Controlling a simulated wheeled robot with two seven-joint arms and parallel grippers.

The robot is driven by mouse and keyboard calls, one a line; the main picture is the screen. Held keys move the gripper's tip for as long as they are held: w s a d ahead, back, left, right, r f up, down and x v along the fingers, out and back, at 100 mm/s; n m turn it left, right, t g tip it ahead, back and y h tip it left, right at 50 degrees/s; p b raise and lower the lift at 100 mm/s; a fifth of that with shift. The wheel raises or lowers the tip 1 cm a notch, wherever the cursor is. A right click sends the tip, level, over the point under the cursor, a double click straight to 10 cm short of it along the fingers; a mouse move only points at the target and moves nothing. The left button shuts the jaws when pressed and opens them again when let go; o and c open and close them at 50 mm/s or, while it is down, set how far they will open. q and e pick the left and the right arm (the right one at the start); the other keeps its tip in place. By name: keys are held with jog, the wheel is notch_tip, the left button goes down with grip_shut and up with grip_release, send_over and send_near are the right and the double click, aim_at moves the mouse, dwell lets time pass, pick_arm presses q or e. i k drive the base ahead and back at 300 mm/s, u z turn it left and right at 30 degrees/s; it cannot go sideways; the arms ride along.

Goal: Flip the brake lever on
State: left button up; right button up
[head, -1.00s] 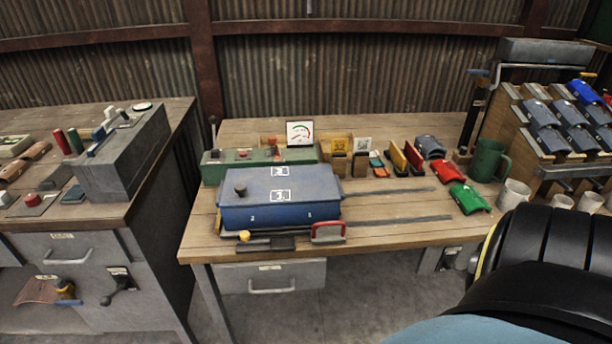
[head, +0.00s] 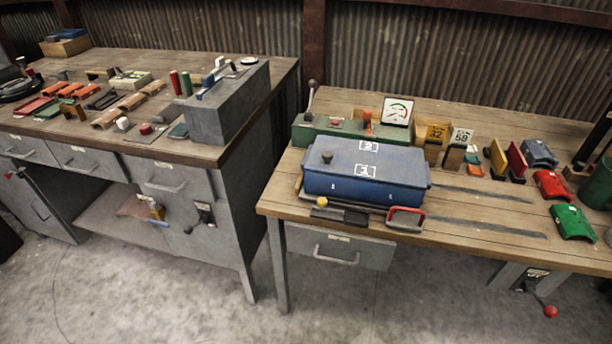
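No lever carries a readable brake label. Several levers show in the head view. An upright lever with a dark ball knob (head: 311,86) stands at the left end of the green box (head: 302,133). A black-handled lever (head: 204,215) sits on the front of the left grey cabinet. A lever with a red ball (head: 550,311) hangs below the right table, sticking out from a dark labelled plate (head: 530,279). A yellow ball (head: 322,202) sits by a black block at the table's front edge. Neither of my grippers is in view.
A blue box (head: 365,180) sits on the right wooden table, with a red-handled piece (head: 406,218) in front. A grey block (head: 228,104) stands on the left bench (head: 105,140). Coloured holders and a gauge (head: 398,111) stand behind. The concrete floor (head: 190,300) in front is clear.

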aim_at(550, 312)
jog(key=z, duration=2)
jog(key=k, duration=0.7)
jog(key=z, duration=0.3)
jog(key=i, duration=1.25)
jog(key=u, duration=0.05)
